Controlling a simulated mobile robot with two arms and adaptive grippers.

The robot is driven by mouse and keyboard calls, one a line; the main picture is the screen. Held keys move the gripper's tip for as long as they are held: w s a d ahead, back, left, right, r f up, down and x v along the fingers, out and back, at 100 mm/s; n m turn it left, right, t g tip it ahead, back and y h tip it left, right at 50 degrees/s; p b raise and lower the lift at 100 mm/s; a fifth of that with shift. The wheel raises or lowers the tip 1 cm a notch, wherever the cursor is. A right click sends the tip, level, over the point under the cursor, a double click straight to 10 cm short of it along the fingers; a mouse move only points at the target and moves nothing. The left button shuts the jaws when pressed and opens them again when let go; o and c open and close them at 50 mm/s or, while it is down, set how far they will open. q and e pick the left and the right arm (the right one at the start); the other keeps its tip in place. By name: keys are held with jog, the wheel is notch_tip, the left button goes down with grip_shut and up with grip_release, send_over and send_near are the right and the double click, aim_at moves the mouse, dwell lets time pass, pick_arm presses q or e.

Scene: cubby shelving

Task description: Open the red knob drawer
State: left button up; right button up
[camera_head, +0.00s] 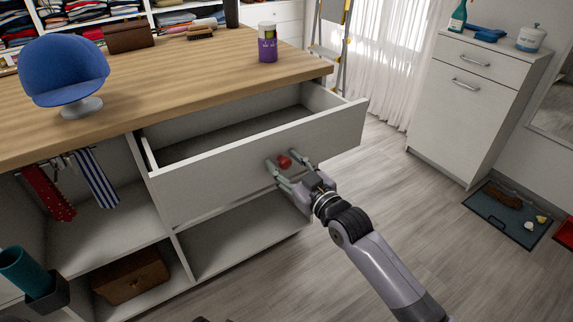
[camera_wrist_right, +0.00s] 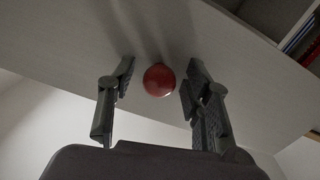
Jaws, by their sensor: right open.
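The white drawer (camera_head: 215,165) under the wooden counter is pulled well out, and its empty inside shows. Its round red knob (camera_head: 284,161) sits on the drawer front. My right gripper (camera_head: 281,167) is at the drawer front, with one finger on each side of the knob. In the right wrist view the red knob (camera_wrist_right: 159,80) lies between the two open fingers (camera_wrist_right: 160,85), with a gap on both sides. My left gripper is not in view.
The wooden counter (camera_head: 170,75) holds a blue chair-shaped object (camera_head: 65,72) and a purple-and-white container (camera_head: 267,45). Open cubbies lie below the drawer. A white cabinet (camera_head: 460,100) stands at right, with bare floor between.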

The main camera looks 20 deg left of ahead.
jog(key=v, duration=1.2)
dwell(0.5)
